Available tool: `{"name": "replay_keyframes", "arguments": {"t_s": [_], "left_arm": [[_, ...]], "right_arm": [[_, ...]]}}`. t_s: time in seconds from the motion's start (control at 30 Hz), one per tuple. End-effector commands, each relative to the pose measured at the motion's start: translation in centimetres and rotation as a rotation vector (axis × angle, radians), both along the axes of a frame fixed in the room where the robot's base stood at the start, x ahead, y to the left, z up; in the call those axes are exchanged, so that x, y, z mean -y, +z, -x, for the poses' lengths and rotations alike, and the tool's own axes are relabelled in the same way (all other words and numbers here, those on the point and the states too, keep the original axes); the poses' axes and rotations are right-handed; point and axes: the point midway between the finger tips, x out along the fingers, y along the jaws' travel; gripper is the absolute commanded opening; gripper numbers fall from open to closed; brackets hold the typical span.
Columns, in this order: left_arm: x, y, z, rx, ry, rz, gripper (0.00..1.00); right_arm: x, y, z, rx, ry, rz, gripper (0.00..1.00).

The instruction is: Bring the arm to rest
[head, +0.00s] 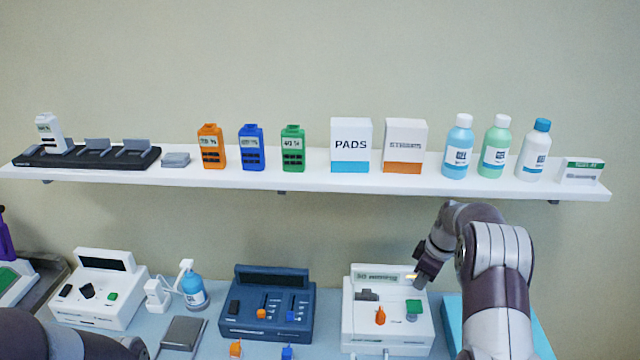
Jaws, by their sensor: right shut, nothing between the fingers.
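My right arm rises at the right side of the head view. Its gripper (421,280) is shut and empty, pointing down at the right edge of the white device (358,325) with an orange knob and a green part. I cannot tell whether the fingertips touch the device. My left arm shows only as dark and grey links in the lower left corner. Its gripper is not in view.
A white shelf (300,179) above holds handheld units, boxes and bottles. On the blue table stand a dark blue device (266,328), another white device (103,312), a blue bottle (193,290) and a grey pad (184,332). The wall above the shelf is bare.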

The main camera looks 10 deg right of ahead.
Motion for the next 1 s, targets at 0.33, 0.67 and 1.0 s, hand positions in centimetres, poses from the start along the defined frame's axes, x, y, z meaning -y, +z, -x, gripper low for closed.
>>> {"name": "replay_keyframes", "arguments": {"t_s": [0.33,0.67,1.0], "left_arm": [[0.0,-1.1,0.0,0.0,0.0,0.0,0.0],[0.0,-5.2,0.0,0.0,0.0,0.0,0.0],[0.0,-5.7,0.0,0.0,0.0,0.0,0.0]], "right_arm": [[-3.5,-3.5,8.0,-0.147,-0.678,0.006,0.0],[-15.1,-1.6,26.8,-0.141,-0.856,0.055,0.0],[-17.1,-0.1,27.6,-0.075,-0.77,0.034,0.0]]}}
